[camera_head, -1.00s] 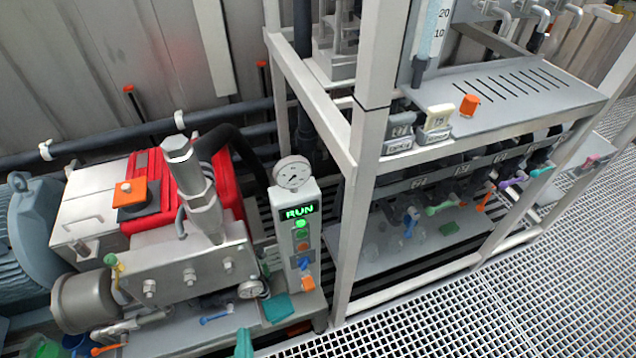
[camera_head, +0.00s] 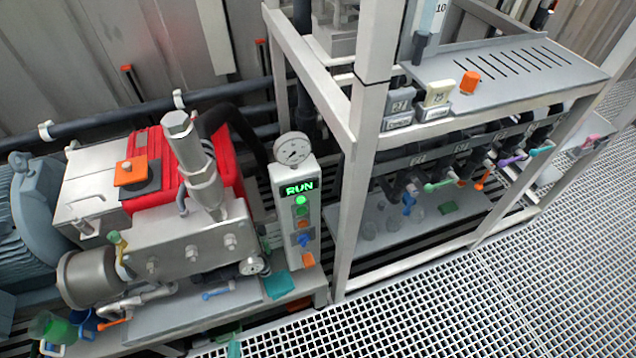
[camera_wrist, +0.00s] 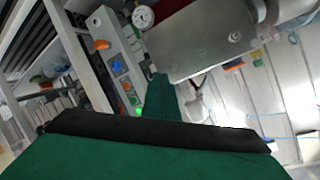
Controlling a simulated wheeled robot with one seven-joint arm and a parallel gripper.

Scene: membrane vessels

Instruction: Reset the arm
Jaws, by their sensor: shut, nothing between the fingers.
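My gripper (camera_wrist: 160,98) shows in the wrist view as dark green fingers closed together, with nothing held between them. Its wide green and black body fills the bottom of that view. The fingers point toward the control box (camera_wrist: 118,62) and the pump's metal block (camera_wrist: 205,42), apparently without touching either. In the head view only a small green tip, likely my gripper's (camera_head: 234,348), shows at the bottom edge; the rest of the arm is out of view.
The pump (camera_head: 185,245) with its red cover stands at left. The control box (camera_head: 297,215) reads RUN, with a gauge (camera_head: 292,148) on top. A metal rack (camera_head: 352,200) with a shelf and several coloured valves stands at right. Open floor grating (camera_head: 450,290) lies in front.

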